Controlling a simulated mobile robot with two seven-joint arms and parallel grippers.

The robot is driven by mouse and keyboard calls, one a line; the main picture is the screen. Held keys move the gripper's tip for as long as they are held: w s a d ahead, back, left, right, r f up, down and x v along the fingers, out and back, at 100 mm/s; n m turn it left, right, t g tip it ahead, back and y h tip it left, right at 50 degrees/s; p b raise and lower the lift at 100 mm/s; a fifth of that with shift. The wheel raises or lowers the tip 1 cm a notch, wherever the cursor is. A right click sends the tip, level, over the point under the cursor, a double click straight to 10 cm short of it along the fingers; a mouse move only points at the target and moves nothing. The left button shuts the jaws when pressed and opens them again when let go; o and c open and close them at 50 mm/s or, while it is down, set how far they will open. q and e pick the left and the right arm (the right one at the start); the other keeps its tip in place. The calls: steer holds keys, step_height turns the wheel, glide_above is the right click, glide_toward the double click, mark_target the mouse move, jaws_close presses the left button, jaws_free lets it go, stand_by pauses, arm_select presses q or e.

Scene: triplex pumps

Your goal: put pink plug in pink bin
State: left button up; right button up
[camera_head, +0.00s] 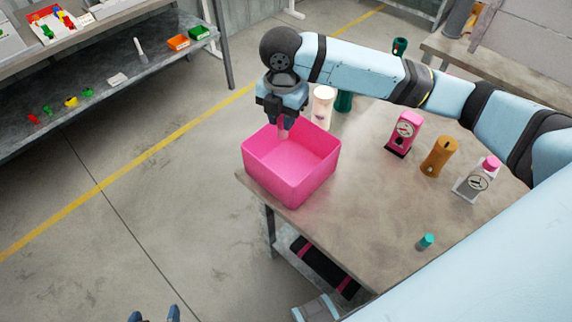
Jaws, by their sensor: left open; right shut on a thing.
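The pink bin (305,178) is an open box at the near left corner of the table. My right gripper (283,130) points down over the bin's back left part, with its fingertips at about the height of the rim or inside it. It is shut on a small pink piece (282,122), taken to be the pink plug. The fingers hide most of it. My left gripper (154,314) shows only its two fingertips at the bottom edge, apart and empty, over the floor.
The table (345,235) also holds a pink device (404,132), an orange-brown one (438,156), a white one with a pink cap (477,180), a teal plug (425,242) and a white cylinder (322,105). A shelf (110,85) with small coloured parts stands at the left.

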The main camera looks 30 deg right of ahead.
mark_target(282, 131)
step_height(282, 131, down, 16)
steer(key=shift+f+b, duration=0.25)
steer(key=shift+b, duration=0.15)
steer(key=o, duration=0.9)
steer(key=shift+f, duration=0.1)
step_height(282, 131, up, 12)
steer(key=shift+r+p, duration=0.15)
steer(key=shift+p, duration=0.15)
